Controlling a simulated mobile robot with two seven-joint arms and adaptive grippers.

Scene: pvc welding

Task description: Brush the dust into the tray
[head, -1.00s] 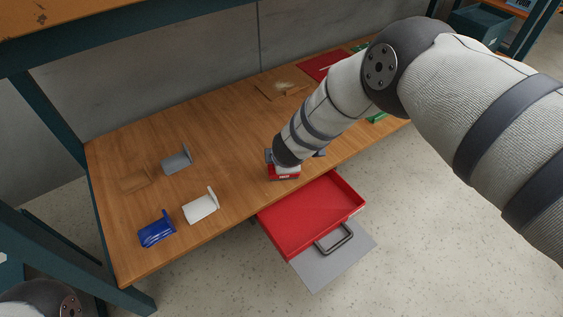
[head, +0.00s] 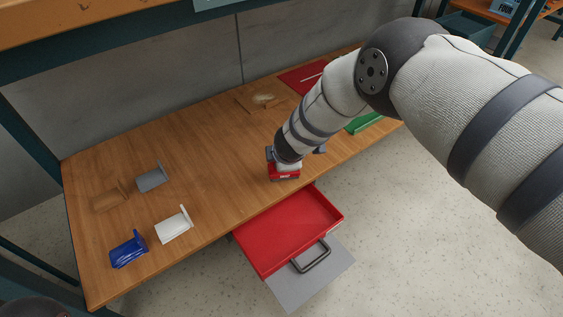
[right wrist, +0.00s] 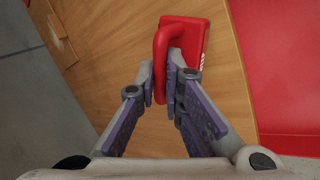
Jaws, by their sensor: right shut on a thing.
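My right gripper (head: 286,163) is shut on the handle of a red brush (head: 285,173) at the bench's front edge, just behind the tray. In the right wrist view, the gripper (right wrist: 161,82) has its fingers on the brush's red loop handle, and the brush body (right wrist: 192,45) lies beyond. The red tray (head: 285,222) sticks out from the bench front like an open drawer with a dark handle, and its inside looks empty. It also fills the right of the right wrist view (right wrist: 285,60). No dust can be made out around the brush. My left gripper is out of view.
Grey (head: 152,178), white (head: 173,226), blue (head: 128,251) and brown (head: 108,198) pieces stand on the left of the wooden bench (head: 205,155). A wooden piece (head: 262,100) with a pale patch, a red mat (head: 303,78) and a green item (head: 364,122) lie toward the back right.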

